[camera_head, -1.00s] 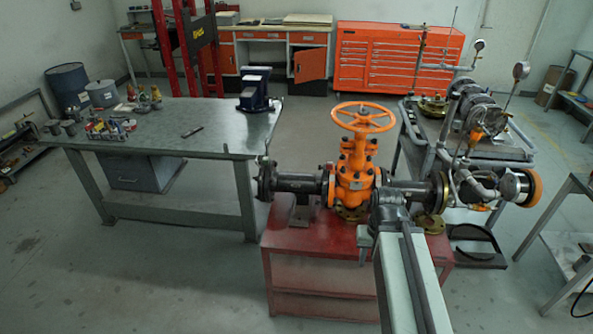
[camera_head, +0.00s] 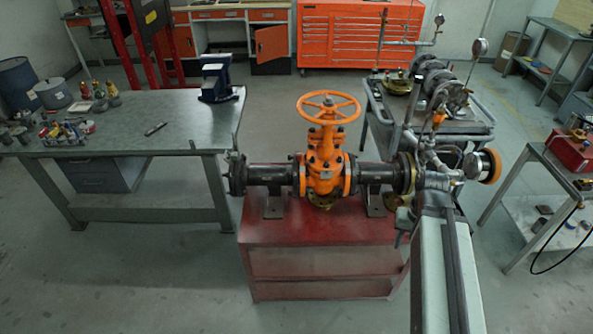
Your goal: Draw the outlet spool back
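The orange gate valve (camera_head: 325,165) with its handwheel (camera_head: 328,108) stands upright on a red stand (camera_head: 318,232). A dark spool (camera_head: 270,174) lies level on its left, ending in a black flange (camera_head: 237,174). Another dark spool (camera_head: 378,175) lies on its right, ending at a flange (camera_head: 405,173). I cannot tell which is the outlet spool. Both appear to meet the valve's flanges. My arm rises from the lower right. My gripper (camera_head: 405,231) is at its far end, near the stand's right edge, below the right flange. Its fingers are too unclear to read.
Grey pipework with gauges (camera_head: 440,165) and an orange-rimmed part (camera_head: 488,166) crowd the right side. A workbench (camera_head: 120,130) with a blue vise (camera_head: 217,78) stands left. A grey table (camera_head: 540,175) stands far right. The floor at lower left is clear.

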